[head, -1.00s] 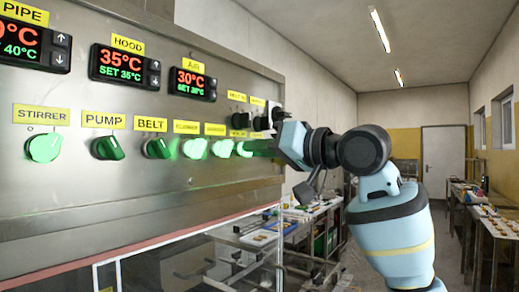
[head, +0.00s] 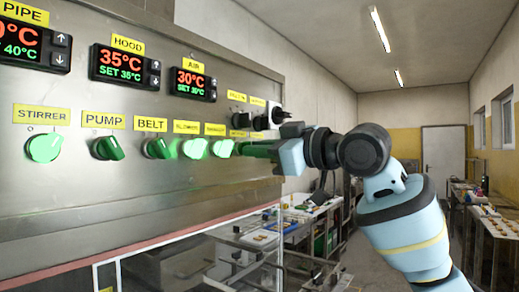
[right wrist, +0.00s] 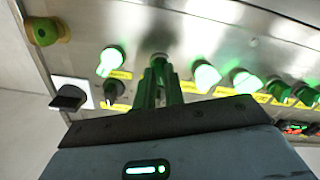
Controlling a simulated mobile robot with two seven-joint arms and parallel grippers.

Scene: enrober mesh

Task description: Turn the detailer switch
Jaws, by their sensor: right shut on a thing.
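The steel panel carries a row of green rotary switches under yellow labels. The labels at the far right of the row are too small to read, so I cannot tell by name which one is the detailer switch. My right gripper (head: 246,148) reaches in from the right and is shut on a switch near that end. In the right wrist view its green-tinted fingers (right wrist: 158,88) close around this switch (right wrist: 159,62), which looks unlit and is partly hidden. Lit switches stand on both sides of it, one at the left (right wrist: 110,60) and one at the right (right wrist: 206,76). My left gripper is not in view.
Other switches on the row are the stirrer (head: 44,147), pump (head: 108,147) and belt (head: 157,147). Black switches (head: 262,122) sit above my right gripper. A clear-sided machine (head: 190,262) stands below the panel.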

